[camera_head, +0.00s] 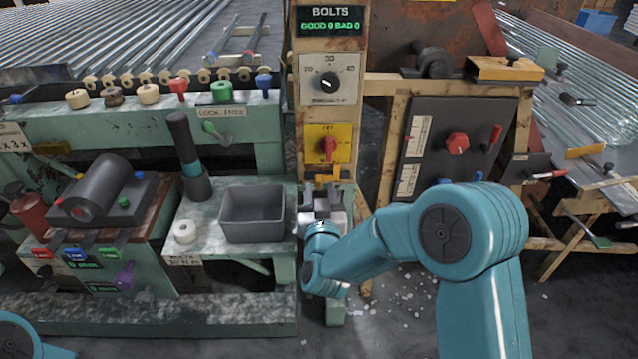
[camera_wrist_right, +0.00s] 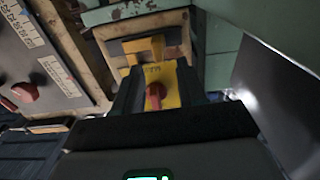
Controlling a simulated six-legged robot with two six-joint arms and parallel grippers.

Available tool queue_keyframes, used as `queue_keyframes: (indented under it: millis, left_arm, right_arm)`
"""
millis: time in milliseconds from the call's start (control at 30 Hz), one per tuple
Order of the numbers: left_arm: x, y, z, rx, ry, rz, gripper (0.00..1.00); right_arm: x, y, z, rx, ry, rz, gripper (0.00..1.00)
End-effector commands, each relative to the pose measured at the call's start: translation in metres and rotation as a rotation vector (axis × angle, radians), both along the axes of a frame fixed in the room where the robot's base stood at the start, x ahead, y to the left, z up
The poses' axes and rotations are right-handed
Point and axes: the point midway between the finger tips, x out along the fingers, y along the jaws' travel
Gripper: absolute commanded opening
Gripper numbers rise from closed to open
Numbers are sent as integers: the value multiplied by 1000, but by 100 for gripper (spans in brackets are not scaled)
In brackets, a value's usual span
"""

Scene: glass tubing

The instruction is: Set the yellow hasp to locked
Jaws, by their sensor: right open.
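The yellow hasp (camera_head: 327,180) is a small bracket-like piece low on the wooden post, just below a yellow panel (camera_head: 343,133) with a red rotary switch (camera_head: 329,148). In the right wrist view, the yellow hasp (camera_wrist_right: 146,48) shows beyond the fingers, and the red switch (camera_wrist_right: 155,90) appears between them. I cannot tell whether the hasp is locked. My right gripper (camera_head: 321,196) is open and empty just below the hasp in the head view, apparently not touching it. My left gripper is out of view; only part of my left arm shows at the lower left.
A grey bin (camera_head: 253,226) stands on the bench left of my right gripper. A dark board with a red knob (camera_head: 457,142) is to the right of the post. A dial panel (camera_head: 329,80) sits above the yellow panel. Debris lies on the floor.

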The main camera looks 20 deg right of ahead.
Motion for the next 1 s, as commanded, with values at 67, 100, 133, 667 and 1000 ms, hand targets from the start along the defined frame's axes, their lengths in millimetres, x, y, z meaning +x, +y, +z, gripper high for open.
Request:
queue_keyframes:
  millis: [67, 100, 133, 667, 1000]
  left_arm:
    - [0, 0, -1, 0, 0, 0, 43]
    - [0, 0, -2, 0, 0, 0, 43]
    - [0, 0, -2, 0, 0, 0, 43]
    - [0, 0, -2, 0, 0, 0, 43]
    - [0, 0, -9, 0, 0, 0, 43]
  right_arm:
    - [14, -5, -1, 1, -1, -2, 40]
    - [19, -6, -1, 1, -1, -1, 40]
    - [23, -7, -1, 1, -1, -1, 40]
    - [36, -10, 0, 0, 0, 1, 14]
    - [35, -14, -2, 0, -2, -1, 0]
